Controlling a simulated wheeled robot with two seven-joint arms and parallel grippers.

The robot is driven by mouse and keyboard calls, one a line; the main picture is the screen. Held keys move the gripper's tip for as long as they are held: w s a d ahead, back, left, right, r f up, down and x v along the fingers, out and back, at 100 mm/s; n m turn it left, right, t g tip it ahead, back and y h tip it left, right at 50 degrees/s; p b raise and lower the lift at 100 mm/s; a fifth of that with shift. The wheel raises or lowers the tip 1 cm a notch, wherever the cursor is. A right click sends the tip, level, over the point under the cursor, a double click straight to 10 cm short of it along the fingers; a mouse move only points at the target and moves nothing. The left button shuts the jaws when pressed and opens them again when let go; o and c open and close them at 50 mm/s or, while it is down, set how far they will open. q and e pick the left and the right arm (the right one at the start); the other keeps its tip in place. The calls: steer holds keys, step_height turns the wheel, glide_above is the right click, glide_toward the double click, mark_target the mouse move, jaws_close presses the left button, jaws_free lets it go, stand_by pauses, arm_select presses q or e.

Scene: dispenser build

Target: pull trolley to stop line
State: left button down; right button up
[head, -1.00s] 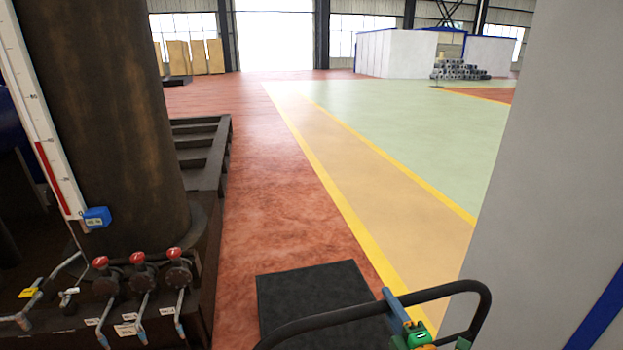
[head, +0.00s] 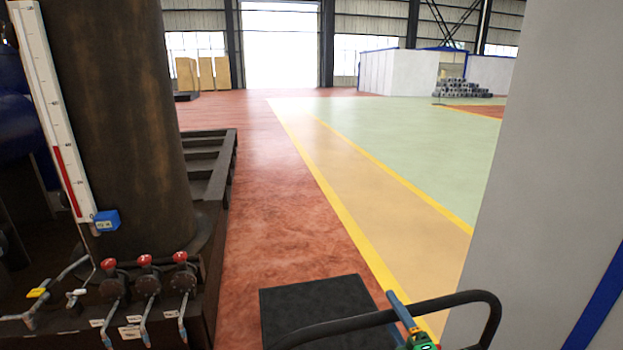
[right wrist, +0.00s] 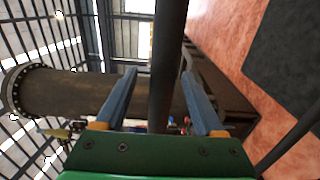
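The trolley's black tubular handle (head: 465,297) curves across the bottom right of the head view. In the right wrist view the handle bar (right wrist: 167,60) runs between my two blue fingers. My right gripper (head: 402,312), green with blue fingers, is at the handle. In the right wrist view its fingers (right wrist: 160,90) stand apart around the bar, with a visible gap beside it. A dark flat panel (head: 310,305) lies low beyond the handle; I cannot tell whether it is the trolley's deck. Yellow lines (head: 340,210) run along the floor; no stop line can be singled out. My left gripper is out of view.
A large brown column (head: 115,120) on a dark base stands at left, with red-knobbed valves (head: 147,275) and a white gauge (head: 55,120). A pale wall (head: 555,150) closes off the right. Open red floor and an orange lane (head: 385,200) stretch ahead between them.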

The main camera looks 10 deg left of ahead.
steer(key=shift+w+f, duration=0.1)
steer(key=shift+f, duration=0.05)
steer(key=shift+w+d+f, duration=0.1)
steer(key=shift+d, duration=0.05)
steer(key=p+v, duration=0.7)
steer(key=v, duration=0.5)
steer(key=s+d+f+m+g+h, duration=0.25)
steer(key=s+f+m+g, duration=0.45)
steer(key=f, duration=0.5)
steer(key=s+d+f+m+g+h, duration=0.25)
steer(key=s+f+m, duration=0.25)
steer(key=s+f, duration=0.6)
steer(key=s+f+m+g, duration=0.3)
steer(key=s+f, duration=0.1)
steer(key=s, duration=0.5)
steer(key=s+a+f+m+g+h, duration=0.1)
steer(key=s+f+m+g, duration=0.2)
steer(key=s, duration=0.5)
step_height(320, 180, down, 3)
steer(key=shift+s+r+m, duration=0.25)
steer(key=shift+s+m, duration=0.15)
steer(key=shift+m, duration=0.4)
steer(key=shift+a+g, duration=0.1)
steer(key=shift+g, duration=0.15)
